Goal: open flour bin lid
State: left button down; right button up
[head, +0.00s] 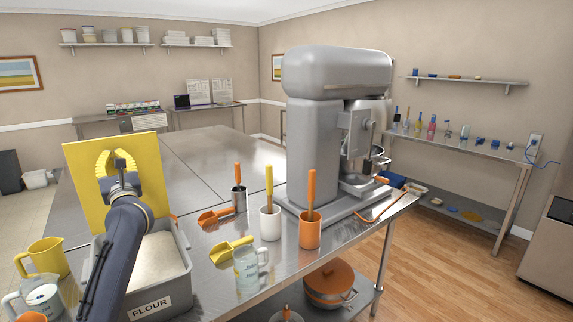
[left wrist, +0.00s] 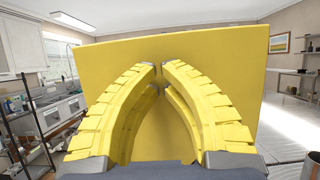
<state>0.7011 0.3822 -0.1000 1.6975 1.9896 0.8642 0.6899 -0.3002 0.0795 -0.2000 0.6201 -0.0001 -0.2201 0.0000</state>
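The flour bin (head: 160,296) is a grey container labelled FLOUR at the front left of the metal table in the head view. Pale flour (head: 155,262) shows inside it. Its yellow lid (head: 82,185) stands raised, nearly upright, at the back of the bin. The lid also fills the middle of the left wrist view (left wrist: 215,60). My left gripper (head: 117,158) is in front of the lid's face, its yellow fingers shut with the tips almost together (left wrist: 161,67). Nothing shows between them; whether the tips touch the lid is unclear. My right gripper is not in view.
A yellow pitcher (head: 46,258) and a clear measuring jug (head: 40,300) stand left of the bin. Right of it are an orange scoop (head: 213,216), a yellow scoop (head: 230,249), a glass jug (head: 246,272), and cups with utensils. A large grey mixer (head: 315,140) stands behind them.

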pick_arm(q)
jog(key=shift+w, duration=0.1)
jog(key=shift+w+a+f, duration=0.2)
jog(key=shift+w+a, duration=0.5)
jog(key=shift+w, duration=0.2)
jog(key=shift+w+a+f, duration=0.15)
jog(key=shift+w+a, duration=0.55)
jog(key=shift+w, duration=0.3)
jog(key=shift+a, duration=0.1)
jog(key=shift+w+a+f, duration=0.2)
jog(key=shift+w+a, duration=0.15)
jog(key=shift+w, duration=0.1)
jog(key=shift+w+a+f, duration=0.2)
jog(key=shift+w+a, duration=0.1)
jog(key=shift+w, duration=0.15)
jog(key=shift+s+d, duration=0.9)
jog(key=shift+s, duration=0.3)
jog(key=shift+s+d, duration=0.95)
jog(key=shift+s, duration=0.25)
jog(key=shift+s+d, duration=0.9)
jog(key=shift+s, duration=0.3)
